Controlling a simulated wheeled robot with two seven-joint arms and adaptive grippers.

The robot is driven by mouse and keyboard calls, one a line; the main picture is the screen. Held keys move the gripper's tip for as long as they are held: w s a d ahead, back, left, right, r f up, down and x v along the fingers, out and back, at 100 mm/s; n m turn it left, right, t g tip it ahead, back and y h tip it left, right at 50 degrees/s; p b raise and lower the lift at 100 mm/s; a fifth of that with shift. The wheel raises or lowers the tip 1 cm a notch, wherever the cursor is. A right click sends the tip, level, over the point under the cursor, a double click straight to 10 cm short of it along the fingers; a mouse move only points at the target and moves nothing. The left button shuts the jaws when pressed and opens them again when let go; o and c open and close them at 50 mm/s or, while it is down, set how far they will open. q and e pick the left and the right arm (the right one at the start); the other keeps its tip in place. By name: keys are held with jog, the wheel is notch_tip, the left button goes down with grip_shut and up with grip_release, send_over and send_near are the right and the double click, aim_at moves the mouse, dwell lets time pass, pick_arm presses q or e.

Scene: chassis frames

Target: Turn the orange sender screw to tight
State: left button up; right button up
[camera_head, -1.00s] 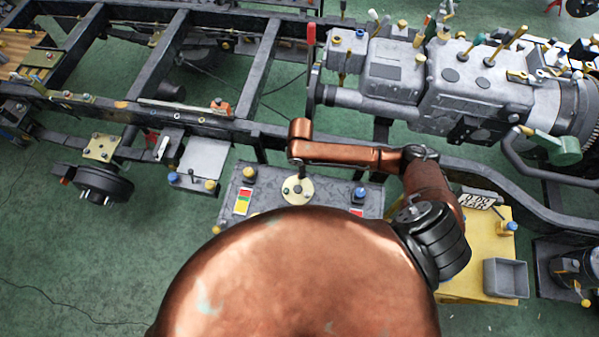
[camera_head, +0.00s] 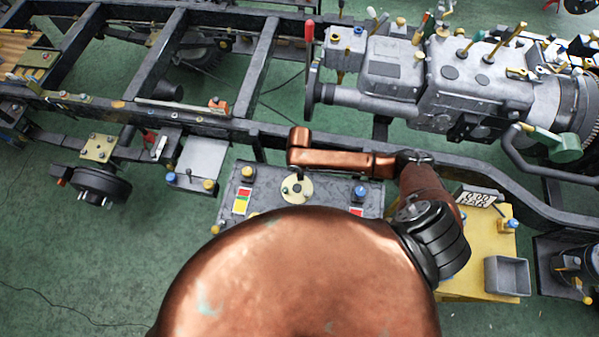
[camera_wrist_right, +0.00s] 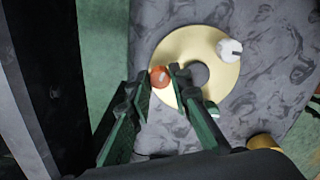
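The orange screw (camera_wrist_right: 159,76) is a small round head on a pale gold disc (camera_wrist_right: 224,84), near the disc's left side in the right wrist view. My right gripper (camera_wrist_right: 161,80) is open, with one dark green finger on each side of the orange head. The head lies close to the left fingertip; whether they touch is unclear. In the head view, the disc (camera_head: 291,194) sits on a grey mottled box (camera_head: 330,188) below the end of my right arm. The orange screw is too small to make out there. My left gripper is not in view.
A white knob (camera_wrist_right: 230,50) and a dark grey round spot sit on the same disc. A blue-topped knob (camera_head: 359,193) and a yellow knob (camera_head: 247,171) stand on the box. The dark chassis rail (camera_head: 210,123) runs just behind. A yellow table (camera_head: 470,268) with a grey bin (camera_head: 507,276) is at right.

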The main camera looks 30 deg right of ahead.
grip_shut()
jog(key=shift+r+m+p, duration=0.15)
jog(key=shift+m+p, duration=0.25)
jog(key=shift+p, duration=0.25)
jog(key=m+p, duration=0.8)
jog(key=p, duration=0.2)
jog(key=shift+a+r, duration=0.1)
jog(key=m+p, duration=0.3)
jog(key=shift+f+m+p, duration=0.2)
jog(key=shift+m+p, duration=0.55)
jog(key=shift+m, duration=0.65)
